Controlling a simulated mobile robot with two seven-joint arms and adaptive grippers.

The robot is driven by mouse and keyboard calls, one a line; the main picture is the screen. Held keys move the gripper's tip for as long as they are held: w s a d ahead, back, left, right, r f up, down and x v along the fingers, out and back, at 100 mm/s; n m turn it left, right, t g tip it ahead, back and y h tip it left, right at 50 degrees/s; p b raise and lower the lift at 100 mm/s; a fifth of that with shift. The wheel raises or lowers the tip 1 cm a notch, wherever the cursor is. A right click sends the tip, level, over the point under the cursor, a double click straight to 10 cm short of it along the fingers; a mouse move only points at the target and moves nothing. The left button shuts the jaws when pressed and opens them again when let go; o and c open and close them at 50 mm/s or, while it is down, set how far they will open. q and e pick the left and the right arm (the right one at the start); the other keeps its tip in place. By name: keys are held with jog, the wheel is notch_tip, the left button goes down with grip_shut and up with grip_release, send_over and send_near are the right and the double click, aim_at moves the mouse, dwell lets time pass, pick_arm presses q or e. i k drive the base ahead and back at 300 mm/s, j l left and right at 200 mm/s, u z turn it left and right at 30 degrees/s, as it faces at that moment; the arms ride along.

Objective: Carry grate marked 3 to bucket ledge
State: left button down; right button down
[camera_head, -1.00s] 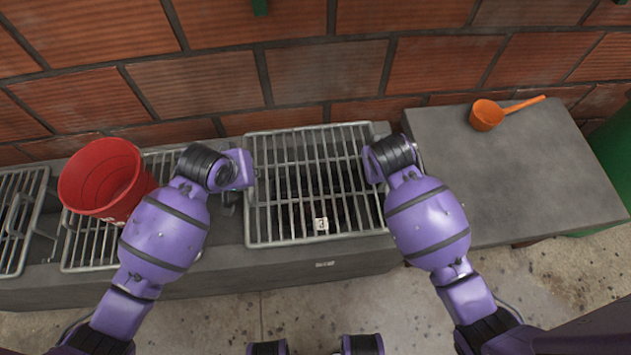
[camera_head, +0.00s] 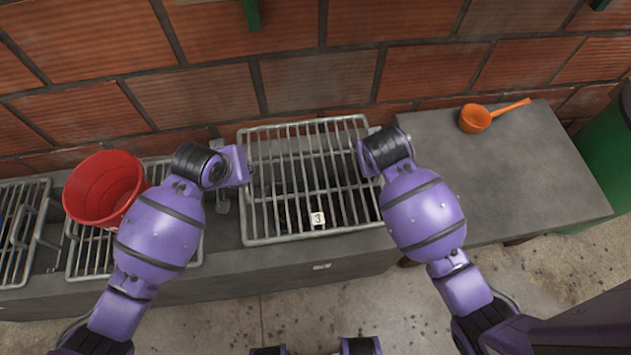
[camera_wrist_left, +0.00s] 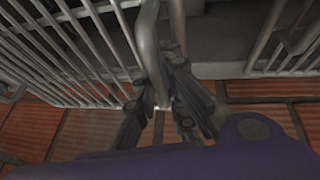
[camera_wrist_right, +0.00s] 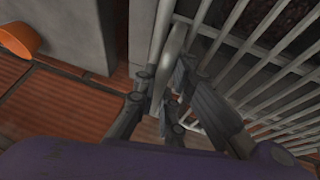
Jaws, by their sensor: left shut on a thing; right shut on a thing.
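The grate marked 3 (camera_head: 322,234) is a grey metal rack of bars with a small white "3" tag (camera_head: 317,218) near its front edge. It lies roughly level over the dark opening of the concrete trough and seems slightly raised; the exact gap is unclear. My left gripper (camera_head: 247,172) is shut on its left side rail, and the rail shows between the fingers in the left wrist view (camera_wrist_left: 158,85). My right gripper (camera_head: 362,160) is shut on its right side rail, also seen in the right wrist view (camera_wrist_right: 165,95). In the head view my wrists hide most of the fingers.
A red bucket (camera_head: 102,187) stands on another grate (camera_head: 87,262) to the left, with a further grate (camera_head: 12,225) at the far left. A grey concrete ledge (camera_head: 500,175) on the right holds an orange dipper (camera_head: 475,118) and is otherwise clear. A brick wall (camera_head: 315,80) stands behind.

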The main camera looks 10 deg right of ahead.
aim_at(495, 208)
jog(key=l+z, duration=0.1)
jog(key=z, duration=1.4)
jog(key=i+l, duration=0.15)
jog(key=i, duration=0.3)
